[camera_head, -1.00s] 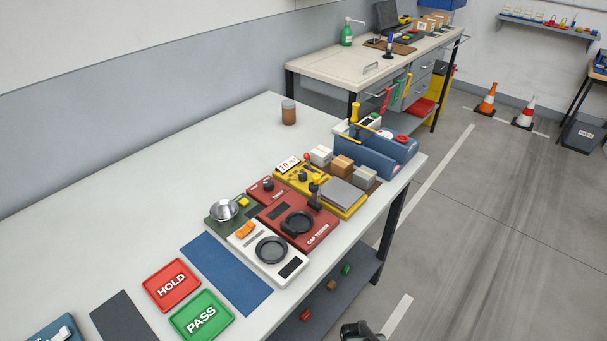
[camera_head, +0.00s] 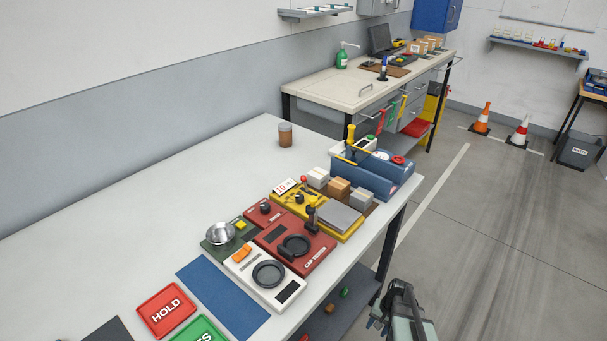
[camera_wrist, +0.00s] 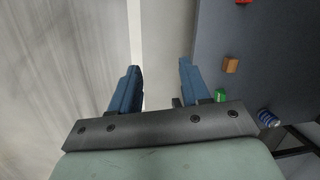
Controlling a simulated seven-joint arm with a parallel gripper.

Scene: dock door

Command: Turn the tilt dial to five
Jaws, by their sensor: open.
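Two small black dials show in the head view. One dial (camera_head: 299,198) sits on the yellow device (camera_head: 325,222) with a grey plate, beside a card reading 10. The other dial (camera_head: 265,208) sits on the red cap device (camera_head: 272,238). Their markings are too small to read, so I cannot tell which is the tilt dial or where either points. My gripper (camera_wrist: 160,68) is open and empty in the wrist view, its blue fingers apart over the floor and the lower shelf's edge. In the head view my arm's end is right of the bench's front edge, well away from both dials.
A white device (camera_head: 267,275), a metal bowl (camera_head: 220,234), red HOLD tray (camera_head: 167,309), boxes (camera_head: 339,188) and a blue caddy (camera_head: 365,178) crowd the front of the bench. A brown jar (camera_head: 285,136) stands farther back. The bench's back left is clear.

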